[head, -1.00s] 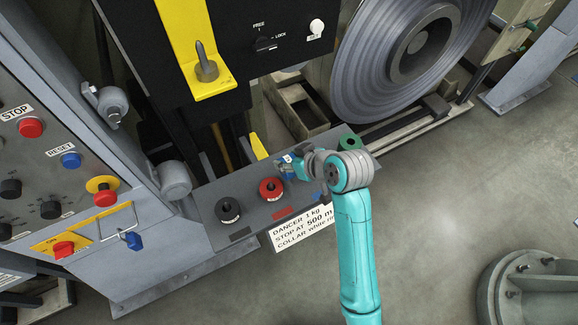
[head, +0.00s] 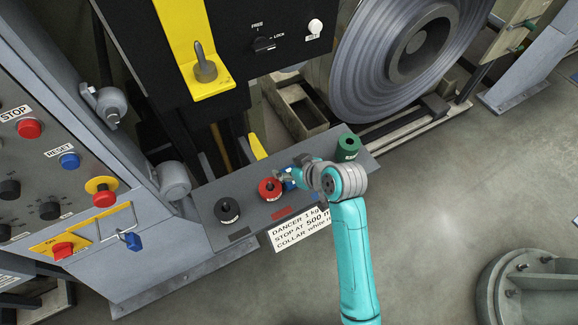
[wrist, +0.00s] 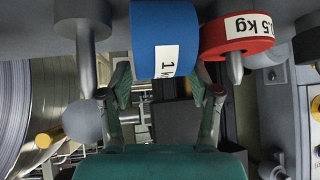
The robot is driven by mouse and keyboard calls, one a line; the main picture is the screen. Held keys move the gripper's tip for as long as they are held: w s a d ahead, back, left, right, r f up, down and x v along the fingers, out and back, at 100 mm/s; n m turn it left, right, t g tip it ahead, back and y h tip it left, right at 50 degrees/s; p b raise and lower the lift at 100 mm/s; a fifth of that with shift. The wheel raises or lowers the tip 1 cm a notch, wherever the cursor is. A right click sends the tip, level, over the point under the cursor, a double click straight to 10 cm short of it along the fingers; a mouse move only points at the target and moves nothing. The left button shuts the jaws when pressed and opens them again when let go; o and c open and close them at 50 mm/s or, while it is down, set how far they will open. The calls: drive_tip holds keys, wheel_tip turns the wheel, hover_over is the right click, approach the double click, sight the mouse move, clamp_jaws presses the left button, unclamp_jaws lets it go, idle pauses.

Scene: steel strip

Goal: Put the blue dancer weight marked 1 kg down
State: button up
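The blue weight (wrist: 163,28) carries a white label, partly readable as "1 k", in the wrist view. My gripper (wrist: 163,70) has a fingertip close against each side of it and appears shut on it. In the head view, my gripper (head: 287,178) is over the grey shelf (head: 250,231), just right of the red weight. There the blue weight (head: 290,185) shows only as a small patch, mostly hidden by my gripper. Whether its underside touches the shelf cannot be told.
The red weight (head: 268,190), marked 0.5 kg in the wrist view (wrist: 236,27), is close beside the blue one. A black weight (head: 227,211) stands left, and a green one (head: 348,146) right. A sign (head: 300,229) hangs on the shelf front. A large coil (head: 405,55) stands behind.

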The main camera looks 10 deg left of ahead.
drive_tip(key=v, duration=1.2)
drive_tip(key=shift+r, duration=0.1)
drive_tip(key=s+d+f+m+t+h, duration=0.2)
drive_tip(key=s+d+f+m+t, duration=0.15)
drive_tip(key=s+d+f, duration=0.35)
drive_tip(key=s+d+f+m+t+h, duration=0.1)
drive_tip(key=s+d+m+h, duration=0.1)
drive_tip(key=s, duration=0.6)
drive_tip(key=s+d+f+m+t+h, duration=0.1)
drive_tip(key=s+d+m+t+h, duration=0.1)
drive_tip(key=s+d, duration=0.3)
drive_tip(key=s, duration=0.3)
drive_tip(key=shift+s+d+m, duration=0.3)
drive_tip(key=shift+s+m, duration=0.05)
drive_tip(key=shift+o, duration=0.7)
drive_tip(key=s+d+r+t+h, duration=0.1)
drive_tip(key=s+r+t, duration=0.1)
drive_tip(key=s+r, duration=0.5)
drive_tip(key=s, duration=0.3)
drive_tip(key=shift+d, duration=0.3)
